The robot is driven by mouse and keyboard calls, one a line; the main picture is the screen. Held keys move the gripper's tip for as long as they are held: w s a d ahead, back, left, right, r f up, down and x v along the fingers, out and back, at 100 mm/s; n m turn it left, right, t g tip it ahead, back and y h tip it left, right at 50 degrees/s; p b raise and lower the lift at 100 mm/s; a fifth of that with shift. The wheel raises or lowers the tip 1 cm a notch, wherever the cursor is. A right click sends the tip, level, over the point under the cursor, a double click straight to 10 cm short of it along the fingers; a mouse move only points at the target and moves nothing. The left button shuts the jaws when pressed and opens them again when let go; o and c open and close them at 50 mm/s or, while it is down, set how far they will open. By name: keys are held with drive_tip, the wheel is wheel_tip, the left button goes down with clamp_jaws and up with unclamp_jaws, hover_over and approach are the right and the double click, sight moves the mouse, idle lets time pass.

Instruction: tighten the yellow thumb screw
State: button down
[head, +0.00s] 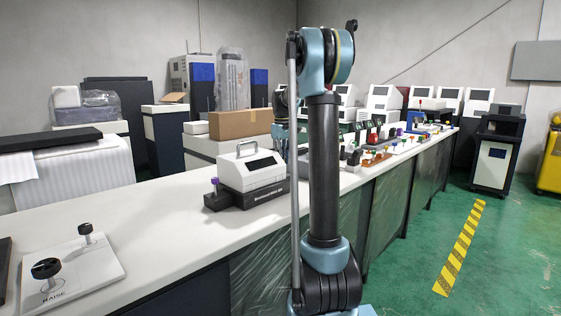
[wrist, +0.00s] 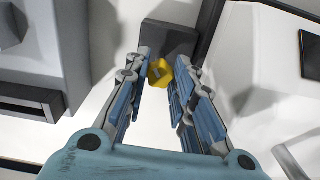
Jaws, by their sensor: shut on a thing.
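The yellow thumb screw (wrist: 160,73) shows in the wrist view between the tips of my gripper (wrist: 162,76), in front of a dark grey block (wrist: 171,38). My gripper's two blue fingers reach in from both sides and are shut on the yellow head. The fingers partly cover the screw, and its shaft is hidden.
In the wrist view, pale machine housings stand close on the left (wrist: 62,42) and right (wrist: 262,75). In the head view a long white bench (head: 140,222) carries a machine with a purple knob (head: 252,172), a plate with black knobs (head: 72,272) and several small coloured-knob devices farther back.

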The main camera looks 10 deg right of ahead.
drive_tip(key=m, duration=0.7)
drive_tip(key=shift+s, duration=0.1)
drive_tip(key=m, duration=0.6)
drive_tip(key=shift+m, duration=0.4)
drive_tip(key=m, duration=1.3)
drive_tip(key=shift+m, duration=0.3)
drive_tip(key=c, duration=1.3)
unclamp_jaws()
drive_tip(key=shift+c, duration=0.2)
drive_tip(key=shift+r, duration=0.1)
